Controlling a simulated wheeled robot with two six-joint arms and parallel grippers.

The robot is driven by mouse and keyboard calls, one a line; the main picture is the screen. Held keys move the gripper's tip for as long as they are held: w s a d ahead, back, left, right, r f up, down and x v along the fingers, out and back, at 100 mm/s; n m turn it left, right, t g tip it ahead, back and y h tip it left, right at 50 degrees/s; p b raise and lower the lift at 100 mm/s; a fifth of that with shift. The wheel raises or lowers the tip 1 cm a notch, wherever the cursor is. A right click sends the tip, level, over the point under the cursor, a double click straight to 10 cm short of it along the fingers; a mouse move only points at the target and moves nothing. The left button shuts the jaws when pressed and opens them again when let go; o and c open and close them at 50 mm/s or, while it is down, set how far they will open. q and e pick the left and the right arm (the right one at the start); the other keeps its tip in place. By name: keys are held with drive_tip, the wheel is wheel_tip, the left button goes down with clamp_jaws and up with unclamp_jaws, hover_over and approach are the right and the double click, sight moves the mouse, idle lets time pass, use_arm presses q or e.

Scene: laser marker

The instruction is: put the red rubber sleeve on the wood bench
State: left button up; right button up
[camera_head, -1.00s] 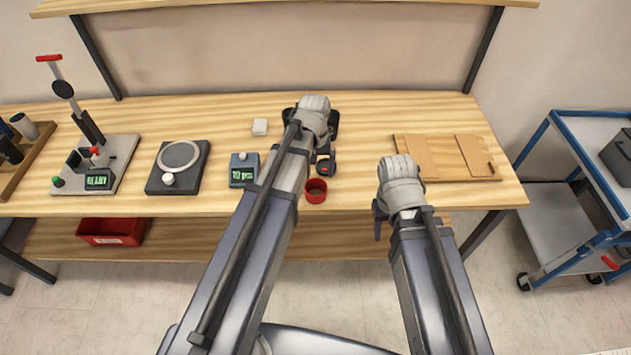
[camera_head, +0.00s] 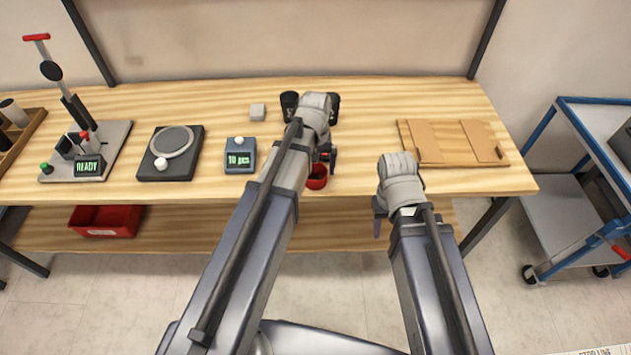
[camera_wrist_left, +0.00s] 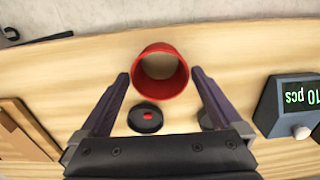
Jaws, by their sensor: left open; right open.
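The red rubber sleeve (camera_head: 317,182) is a short open ring near the front edge of the wood bench (camera_head: 220,185). In the left wrist view the sleeve (camera_wrist_left: 160,93) shows its hollow inside, with pale wood colour in it. My left gripper (camera_head: 325,158) is open at the sleeve, partly covering it in the head view. In the wrist view its fingertips lie either side of the sleeve, with gaps; I cannot tell their height against it. My right gripper (camera_head: 380,213) is in front of the bench's edge, away from the sleeve; its fingers are mostly hidden.
Black cylinders (camera_head: 289,104) stand behind the left wrist. A counter box (camera_head: 240,160) and a round-plated device (camera_head: 172,165) are to the left. A wooden board (camera_head: 450,155) lies at the right. A red bin (camera_head: 105,222) sits on the lower shelf.

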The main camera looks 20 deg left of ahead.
use_arm(q)
wheel_tip(320, 180, down, 2)
drive_tip(key=shift+f+b, duration=0.1)
drive_tip(key=shift+b, duration=0.5)
use_arm(e)
wheel_tip(320, 180, down, 2)
use_arm(q)
drive_tip(key=c, duration=1.2)
drive_tip(key=shift+c, duration=0.2)
drive_tip(key=shift+r, duration=0.2)
use_arm(e)
drive_tip(key=shift+r, duration=0.15)
use_arm(q)
wheel_tip(320, 180, up, 10)
drive_tip(key=p, duration=1)
use_arm(e)
wheel_tip(320, 180, up, 10)
